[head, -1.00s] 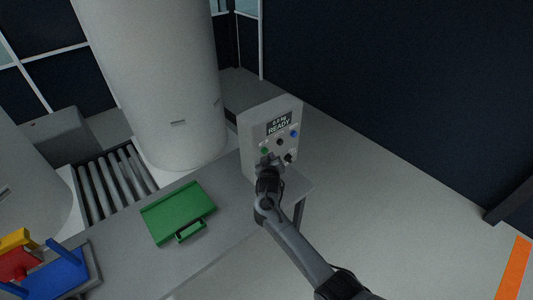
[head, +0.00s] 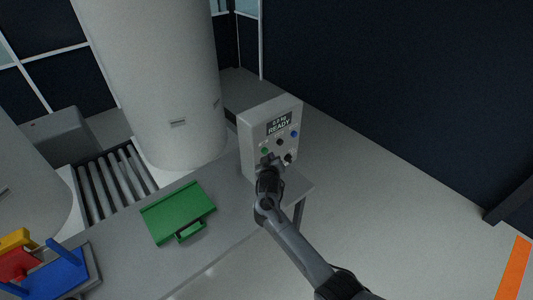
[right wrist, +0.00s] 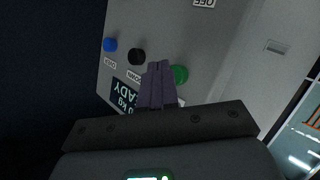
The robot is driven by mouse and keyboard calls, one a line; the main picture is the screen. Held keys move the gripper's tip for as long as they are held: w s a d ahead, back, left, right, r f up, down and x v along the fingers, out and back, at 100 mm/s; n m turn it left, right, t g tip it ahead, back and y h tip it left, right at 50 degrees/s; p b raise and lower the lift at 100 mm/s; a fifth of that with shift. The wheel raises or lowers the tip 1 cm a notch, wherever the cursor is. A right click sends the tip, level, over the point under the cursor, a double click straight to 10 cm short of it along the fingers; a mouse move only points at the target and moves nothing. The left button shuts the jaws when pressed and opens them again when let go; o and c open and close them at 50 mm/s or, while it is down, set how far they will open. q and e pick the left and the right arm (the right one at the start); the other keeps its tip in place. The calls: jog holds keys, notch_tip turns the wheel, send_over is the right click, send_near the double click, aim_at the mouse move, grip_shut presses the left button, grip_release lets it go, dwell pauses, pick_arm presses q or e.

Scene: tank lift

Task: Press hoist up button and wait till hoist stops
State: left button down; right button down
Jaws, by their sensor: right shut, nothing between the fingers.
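The grey hoist control box (head: 255,150) stands at the far right end of the table. Its screen (head: 279,124) reads READY with a kg value above. Below the screen are a green button (head: 264,150), a black button (head: 279,142) and a blue button (head: 294,133). My right gripper (head: 269,162) is shut and empty in front of the panel, just below the green button. In the right wrist view the panel is upside down and the fingertips (right wrist: 158,66) are between the green button (right wrist: 180,74) and the black button (right wrist: 137,57), closer to green. Contact cannot be told. My left gripper is out of view.
A green case (head: 178,212) lies on the grey table (head: 225,235). Blue, red and yellow items (head: 62,275) are at the lower left. A roller conveyor (head: 115,180) and large pale tanks (head: 160,80) stand behind.

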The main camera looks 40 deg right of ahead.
dwell(0.4)
jog(key=shift+w, duration=0.2)
jog(key=shift+w, duration=0.3)
